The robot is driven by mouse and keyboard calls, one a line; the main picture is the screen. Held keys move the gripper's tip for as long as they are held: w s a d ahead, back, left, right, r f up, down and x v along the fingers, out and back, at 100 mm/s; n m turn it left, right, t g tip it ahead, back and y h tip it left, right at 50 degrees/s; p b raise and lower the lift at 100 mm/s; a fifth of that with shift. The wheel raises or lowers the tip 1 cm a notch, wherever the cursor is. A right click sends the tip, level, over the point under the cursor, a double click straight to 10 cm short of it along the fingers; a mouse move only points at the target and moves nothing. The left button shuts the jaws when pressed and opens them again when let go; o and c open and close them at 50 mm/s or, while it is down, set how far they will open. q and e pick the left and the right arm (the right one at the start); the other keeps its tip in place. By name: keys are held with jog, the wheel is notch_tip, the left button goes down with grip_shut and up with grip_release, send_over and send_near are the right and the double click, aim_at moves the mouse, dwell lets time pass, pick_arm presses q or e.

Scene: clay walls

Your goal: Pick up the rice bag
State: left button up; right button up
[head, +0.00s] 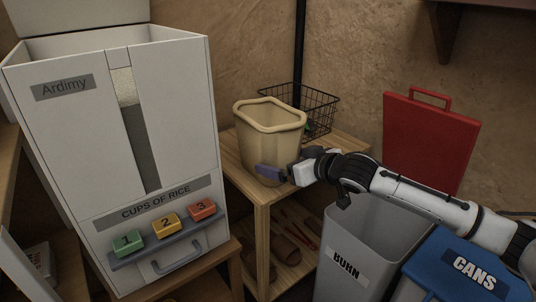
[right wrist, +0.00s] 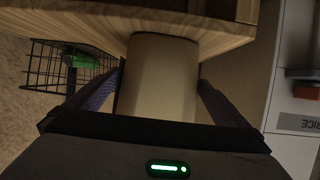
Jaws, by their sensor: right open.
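A cream, open-topped, bag-like container (head: 268,130) stands upright on a small wooden table; it is the only thing in view that fits the rice bag, and no label shows on it. My right gripper (head: 275,172) is at its lower front side. In the right wrist view the bag (right wrist: 160,75) sits between the two spread, purple-grey fingers of my right gripper (right wrist: 158,92). The jaws are open, and I cannot tell whether a finger touches it. My left gripper is not in view.
A white rice dispenser (head: 75,150) with numbered buttons stands left. A black wire basket (head: 322,108) is behind the bag. The wooden table (head: 246,178) has sandals on its lower shelf.

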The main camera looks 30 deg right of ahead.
jog(key=shift+w, duration=0.6)
jog(key=b+x, duration=0.1)
jog(key=x, duration=0.4)
jog(key=shift+a, duration=0.1)
jog(key=c, duration=0.9)
jog(key=shift+r, duration=0.1)
